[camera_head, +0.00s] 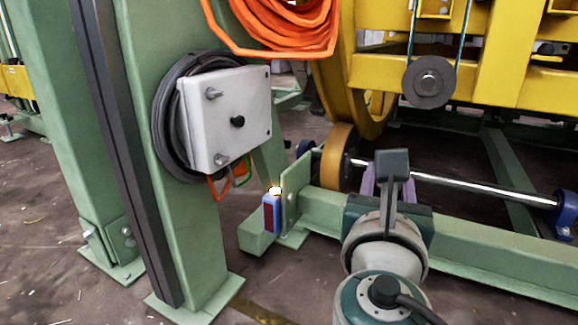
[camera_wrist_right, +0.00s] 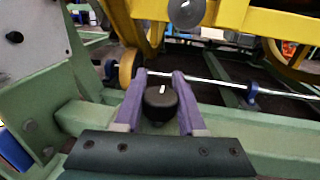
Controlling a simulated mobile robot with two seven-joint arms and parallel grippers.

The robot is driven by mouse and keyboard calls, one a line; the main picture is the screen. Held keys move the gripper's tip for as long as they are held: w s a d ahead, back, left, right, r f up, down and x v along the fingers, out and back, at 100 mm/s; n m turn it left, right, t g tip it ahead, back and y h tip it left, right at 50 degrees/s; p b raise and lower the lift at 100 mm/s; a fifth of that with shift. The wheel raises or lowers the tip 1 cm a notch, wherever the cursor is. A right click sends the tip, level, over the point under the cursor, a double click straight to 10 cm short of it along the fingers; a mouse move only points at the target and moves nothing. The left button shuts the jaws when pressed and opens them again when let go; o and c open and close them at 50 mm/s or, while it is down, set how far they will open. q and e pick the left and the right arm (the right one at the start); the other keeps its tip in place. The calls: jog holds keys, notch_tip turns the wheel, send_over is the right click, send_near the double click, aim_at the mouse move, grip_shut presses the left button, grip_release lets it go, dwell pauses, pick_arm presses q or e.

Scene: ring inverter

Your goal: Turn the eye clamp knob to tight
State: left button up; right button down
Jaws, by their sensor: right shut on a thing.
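A black round knob (camera_wrist_right: 160,102) with a white pointer line on its face sits between the purple fingers of my right gripper (camera_wrist_right: 158,90) in the right wrist view. The line stands almost upright in that picture, tilted slightly. The fingers lie on either side of the knob, and the gripper is shut on it. I cannot read any tight mark or label. In the head view my right gripper (camera_head: 389,178) is seen from behind, over the green beam, and it hides the knob. My left gripper is in neither view.
A white box (camera_head: 225,115) with a black button is on the green post at left. A blue and red bottle (camera_head: 271,213) stands by the green beam (camera_head: 470,247). A grey disc (camera_head: 430,82) hangs before the yellow frame. A shiny shaft (camera_head: 500,190) runs behind the beam.

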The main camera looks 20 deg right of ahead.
jog(key=shift+s+d+m+g+h+b, duration=0.15)
jog(key=shift+s+m+g+h+b, duration=0.25)
jog(key=shift+m+g+h+b, duration=1.5)
jog(key=shift+s+d+m+g+h+b, duration=0.35)
jog(key=shift+m+g+b, duration=0.95)
jog(key=shift+g, duration=1.65)
jog(key=shift+s+m+g+h+b, duration=0.5)
jog(key=shift+m+g+h+b, duration=0.5)
jog(key=shift+m+g, duration=1.3)
jog(key=shift+g, duration=0.25)
jog(key=c, duration=0.5)
grip_release()
jog(key=shift+d, duration=0.1)
